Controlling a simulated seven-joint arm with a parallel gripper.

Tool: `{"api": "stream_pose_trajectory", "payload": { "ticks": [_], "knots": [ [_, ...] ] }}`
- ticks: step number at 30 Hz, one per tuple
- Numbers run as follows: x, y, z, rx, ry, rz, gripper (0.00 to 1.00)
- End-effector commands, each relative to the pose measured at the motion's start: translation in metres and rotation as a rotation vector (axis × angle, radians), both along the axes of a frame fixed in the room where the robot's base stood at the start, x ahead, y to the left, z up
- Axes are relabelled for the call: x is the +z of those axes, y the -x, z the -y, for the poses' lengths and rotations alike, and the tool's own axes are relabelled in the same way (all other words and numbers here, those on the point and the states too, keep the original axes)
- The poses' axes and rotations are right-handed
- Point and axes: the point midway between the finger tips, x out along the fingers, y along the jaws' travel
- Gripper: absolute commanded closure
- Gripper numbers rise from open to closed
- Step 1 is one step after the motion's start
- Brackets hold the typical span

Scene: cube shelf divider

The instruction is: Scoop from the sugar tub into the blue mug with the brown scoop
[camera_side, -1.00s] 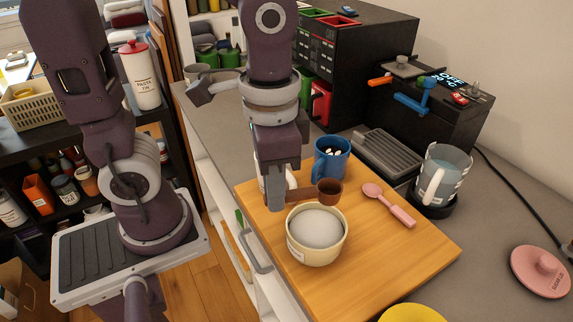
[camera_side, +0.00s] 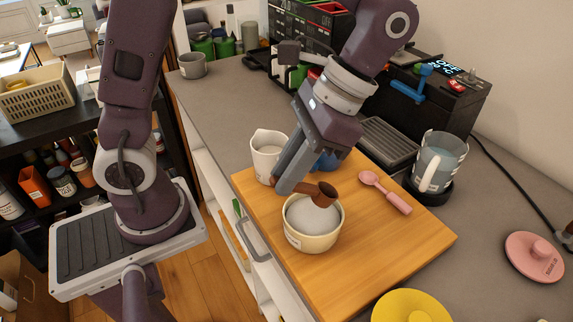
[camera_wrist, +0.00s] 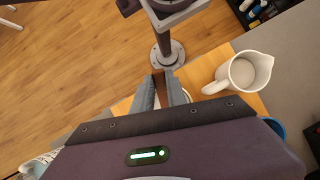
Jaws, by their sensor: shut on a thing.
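The sugar tub (camera_side: 318,238), a cream bowl filled with white sugar, stands on the wooden board in the side view. My gripper (camera_side: 288,187) is tilted and shut on the handle of the brown scoop (camera_side: 324,195). The scoop's cup is tipped and overlaps the tub's far rim; I cannot tell whether it touches the sugar or what it holds. The handle shows between my fingers in the wrist view (camera_wrist: 160,86). The blue mug (camera_side: 328,162) stands behind my gripper, mostly hidden; its edge also shows in the wrist view (camera_wrist: 273,127).
A white jug (camera_side: 268,158) stands left of my gripper, close by. A pink spoon (camera_side: 386,192) lies on the board (camera_side: 385,243) to the right. A glass jug (camera_side: 438,165), a yellow dish (camera_side: 411,307) and a pink lid (camera_side: 534,257) surround the board. The board's front right is clear.

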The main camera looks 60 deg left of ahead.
Motion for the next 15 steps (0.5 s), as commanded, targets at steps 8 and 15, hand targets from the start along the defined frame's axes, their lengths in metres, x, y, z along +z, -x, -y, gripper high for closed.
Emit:
{"api": "stream_pose_trajectory", "payload": {
  "ticks": [8,15],
  "knots": [
    [-0.017,0.001,0.000,0.000,0.000,-0.001,1.00],
    [-0.031,0.001,0.000,0.000,0.000,-0.001,1.00]
  ]
}}
